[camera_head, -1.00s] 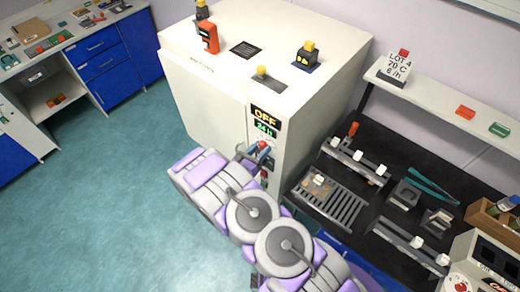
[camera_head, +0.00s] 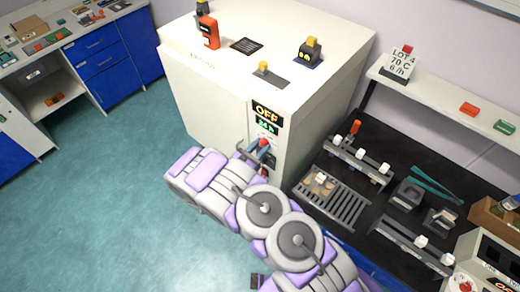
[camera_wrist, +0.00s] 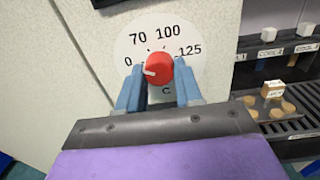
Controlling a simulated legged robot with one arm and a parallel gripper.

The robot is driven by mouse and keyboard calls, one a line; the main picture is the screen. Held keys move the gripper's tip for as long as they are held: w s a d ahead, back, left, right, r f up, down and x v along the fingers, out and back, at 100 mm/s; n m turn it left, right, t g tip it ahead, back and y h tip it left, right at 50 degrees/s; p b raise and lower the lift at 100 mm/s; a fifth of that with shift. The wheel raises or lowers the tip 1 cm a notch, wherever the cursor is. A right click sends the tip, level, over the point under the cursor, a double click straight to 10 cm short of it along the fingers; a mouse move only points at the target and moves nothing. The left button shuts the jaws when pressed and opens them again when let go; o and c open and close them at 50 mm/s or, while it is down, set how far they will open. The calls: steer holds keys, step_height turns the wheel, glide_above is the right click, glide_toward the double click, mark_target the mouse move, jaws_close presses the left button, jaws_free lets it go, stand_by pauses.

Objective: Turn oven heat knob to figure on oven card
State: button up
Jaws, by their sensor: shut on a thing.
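The white oven (camera_head: 205,105) stands at the centre of the head view, its upper display (camera_head: 267,110) reading OFF. The red heat knob (camera_wrist: 159,69) sits on a round white dial (camera_wrist: 140,40) marked 0, 70, 100, 125 and C. The knob's white mark points left, close to the 0. My gripper (camera_wrist: 158,88) is shut on the knob, one blue finger on each side. In the head view my gripper (camera_head: 257,153) is at the oven's front. The oven card (camera_head: 399,66) on the shelf at right reads LOT 4, 70 C, and a less clear bottom line.
A black bench (camera_head: 360,200) with a rack (camera_head: 332,197) and several small blocks lies right of the oven. A white shelf (camera_head: 440,103) runs above it. A red device (camera_head: 208,32) stands on the oven top. Green floor (camera_head: 110,190) is clear at left.

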steer(key=m+b, duration=0.5)
steer(key=shift+w+a+f+m, duration=0.1)
steer(key=shift+w+a+m, duration=0.05)
steer(key=shift+m, duration=0.15)
steer(key=shift+m+b, duration=0.9)
steer(key=shift+b, duration=0.05)
steer(key=o, duration=1)
steer(key=shift+o, duration=0.2)
steer(key=p+v, duration=0.1)
steer(key=v, duration=1.6)
steer(key=shift+a, duration=0.3)
steer(key=shift+f, duration=0.15)
